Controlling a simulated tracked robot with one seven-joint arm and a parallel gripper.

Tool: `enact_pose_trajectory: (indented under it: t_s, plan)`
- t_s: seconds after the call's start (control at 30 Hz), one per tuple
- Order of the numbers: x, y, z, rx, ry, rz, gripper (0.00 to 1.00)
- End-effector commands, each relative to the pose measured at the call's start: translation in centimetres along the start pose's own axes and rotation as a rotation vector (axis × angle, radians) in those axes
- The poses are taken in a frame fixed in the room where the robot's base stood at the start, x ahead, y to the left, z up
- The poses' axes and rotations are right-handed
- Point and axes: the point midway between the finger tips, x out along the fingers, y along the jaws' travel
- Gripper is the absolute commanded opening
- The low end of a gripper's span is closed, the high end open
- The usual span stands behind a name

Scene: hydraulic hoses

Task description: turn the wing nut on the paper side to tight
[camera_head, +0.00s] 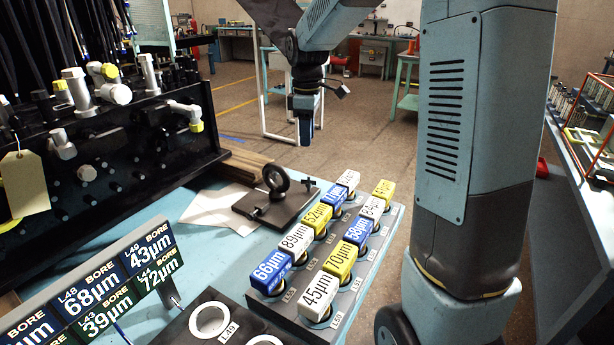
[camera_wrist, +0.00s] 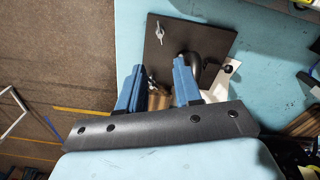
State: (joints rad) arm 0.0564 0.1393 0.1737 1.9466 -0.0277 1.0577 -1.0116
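A black plate (camera_head: 290,205) with an upright black ring (camera_head: 276,178) lies on the blue table. Another wing nut (camera_head: 308,182) is on the far side, silver in the wrist view (camera_wrist: 158,32). How tight either is, I cannot tell. My gripper (camera_head: 306,130) hangs above and beyond the plate. In the wrist view its blue fingers (camera_wrist: 158,68) are apart with nothing held, and partly hide the ring and paper.
A dark rack (camera_head: 375,250) of coloured, labelled blocks stands right of the plate. A black manifold (camera_head: 110,140) with fittings and hoses stands at the left. Label signs (camera_head: 95,285) and a block with round holes (camera_head: 190,330) are in front. Brown boards (camera_head: 245,165) lie behind the paper.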

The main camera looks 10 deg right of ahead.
Motion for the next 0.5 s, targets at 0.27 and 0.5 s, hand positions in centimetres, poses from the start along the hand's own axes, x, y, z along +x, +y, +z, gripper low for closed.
enact_pose_trajectory:
  t_s: [0.27, 0.5]
  plan:
    - [4.4, -0.1, 0.1, 0.002, -0.002, -0.004, 0.34]
    - [8.6, -0.1, 0.0, 0.002, -0.002, -0.004, 0.34]
